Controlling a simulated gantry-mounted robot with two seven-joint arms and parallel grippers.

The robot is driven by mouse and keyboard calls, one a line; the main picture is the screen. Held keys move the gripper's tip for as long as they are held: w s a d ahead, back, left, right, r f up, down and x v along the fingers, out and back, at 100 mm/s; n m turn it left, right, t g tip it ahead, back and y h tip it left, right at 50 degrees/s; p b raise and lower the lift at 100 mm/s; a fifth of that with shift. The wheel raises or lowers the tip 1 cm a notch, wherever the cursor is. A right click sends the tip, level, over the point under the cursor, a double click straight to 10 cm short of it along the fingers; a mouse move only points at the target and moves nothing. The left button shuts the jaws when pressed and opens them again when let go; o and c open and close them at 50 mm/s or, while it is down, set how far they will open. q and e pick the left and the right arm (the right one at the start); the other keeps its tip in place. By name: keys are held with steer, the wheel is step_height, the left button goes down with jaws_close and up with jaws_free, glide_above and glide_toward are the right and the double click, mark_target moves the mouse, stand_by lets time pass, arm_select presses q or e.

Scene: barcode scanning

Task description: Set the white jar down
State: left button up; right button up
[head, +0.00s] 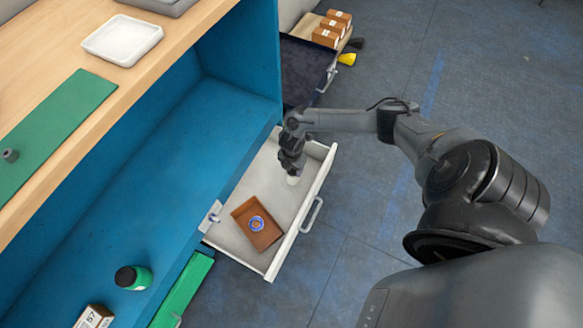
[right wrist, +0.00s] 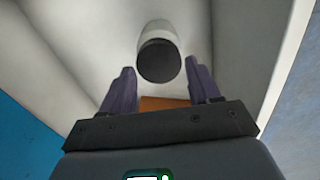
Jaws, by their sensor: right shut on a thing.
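The white jar (head: 293,180) is held low inside the open white drawer (head: 234,238) by my right gripper (head: 291,168), which is shut on it. In the right wrist view the jar (right wrist: 157,28), with a dark round end facing the camera, sits between the two fingers of my right gripper (right wrist: 160,80). I cannot tell whether the jar touches the drawer floor. My left gripper is not in view.
A dark drawer (head: 306,66) stands open beyond. A green jar with a black lid (head: 133,278) stands on the blue shelf.

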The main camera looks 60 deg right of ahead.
mark_target(292, 170)
step_height(292, 170, down, 4)
steer(key=b, duration=0.2)
steer(key=shift+r+b, duration=0.25)
steer(key=shift+b, duration=0.05)
steer(key=o, duration=1.2)
steer(key=shift+f, duration=0.1)
steer(key=shift+c, duration=0.2)
